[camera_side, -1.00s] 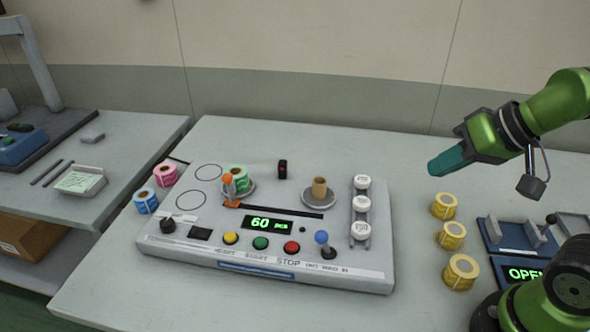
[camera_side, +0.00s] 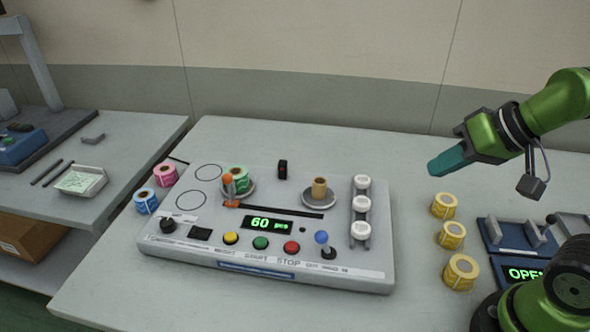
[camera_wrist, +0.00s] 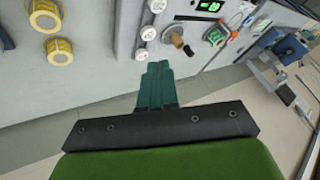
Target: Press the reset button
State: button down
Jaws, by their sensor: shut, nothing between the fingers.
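The rewinder panel (camera_side: 200,262) lies on the table in the side view. A yellow button (camera_side: 231,238) sits at the left of its front row, by the label that seems to read RESET. A green button (camera_side: 260,243) and a red button (camera_side: 291,247) follow to its right. My gripper (camera_side: 432,168) is at the right, raised, up and to the right of the panel and well apart from the buttons. Its teal fingers are closed together and empty. They also show closed in the wrist view (camera_wrist: 158,68), where the yellow button cannot be made out.
A green display (camera_side: 268,223) reads 60 pcs. A blue-knobbed joystick (camera_side: 322,240) stands right of the red button, and an orange lever (camera_side: 229,188) rises behind the display. White knobs (camera_side: 361,205) line the panel's right side. Yellow rolls (camera_side: 451,235) stand below my gripper.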

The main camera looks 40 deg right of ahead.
jog(key=n+t+y, duration=0.1)
jog(key=n+y, duration=0.1)
jog(key=n, duration=1.6)
send_over(233, 238)
notch_tip(233, 238, down, 8)
jog(key=shift+f, duration=0.1)
jog(key=shift+f, duration=4.4)
